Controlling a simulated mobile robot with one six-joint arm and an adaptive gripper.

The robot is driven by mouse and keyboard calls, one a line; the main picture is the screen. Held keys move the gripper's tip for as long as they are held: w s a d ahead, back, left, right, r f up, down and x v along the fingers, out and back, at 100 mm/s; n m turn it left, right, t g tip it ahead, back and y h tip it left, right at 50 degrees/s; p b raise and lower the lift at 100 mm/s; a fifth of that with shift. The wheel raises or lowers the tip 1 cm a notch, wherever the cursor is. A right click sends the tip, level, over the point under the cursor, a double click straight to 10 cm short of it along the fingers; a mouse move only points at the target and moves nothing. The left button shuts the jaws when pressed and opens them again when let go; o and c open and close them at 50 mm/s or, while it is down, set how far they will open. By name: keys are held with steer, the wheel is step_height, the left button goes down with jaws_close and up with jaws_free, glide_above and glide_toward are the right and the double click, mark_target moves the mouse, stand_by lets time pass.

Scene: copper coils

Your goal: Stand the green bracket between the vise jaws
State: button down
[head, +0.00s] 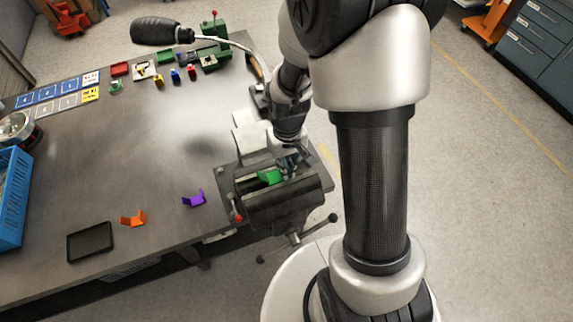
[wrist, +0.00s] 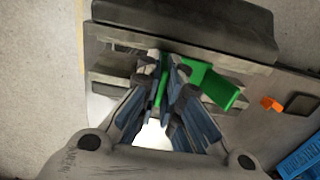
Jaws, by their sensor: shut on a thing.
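The green bracket (head: 270,176) is an angled piece with a bent flange, at the vise (head: 290,206) on the table's right edge. In the wrist view the bracket (wrist: 218,88) reaches out to the right of my fingers, over the gap between the vise jaws (wrist: 190,42). My gripper (head: 291,163) points down at the vise and is shut on one side of the bracket. Its fingertips (wrist: 168,78) also show in the wrist view. I cannot tell how deep the bracket sits or whether it touches the jaws.
A purple bracket (head: 194,199), an orange bracket (head: 133,218) and a dark tray (head: 90,242) lie left of the vise. A blue crate (head: 12,195) stands at the left edge. A lamp (head: 160,32) and several small coloured parts are at the back. The table's middle is clear.

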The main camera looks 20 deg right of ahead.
steer(key=shift+f+b, duration=0.4)
steer(key=shift+s+f, duration=0.2)
steer(key=shift+f, duration=0.05)
stand_by(0.6)
steer(key=shift+s+f+b, duration=0.2)
steer(key=shift+s+b, duration=0.05)
steer(key=shift+b, duration=0.1)
steer(key=shift+s+f+b, duration=0.25)
steer(key=shift+f+b, duration=0.1)
steer(key=shift+f, duration=0.05)
stand_by(0.4)
steer(key=c, duration=1.7)
jaws_free()
steer(key=shift+w+f, duration=0.25)
steer(key=shift+w, duration=0.4)
steer(key=shift+s+r, duration=0.2)
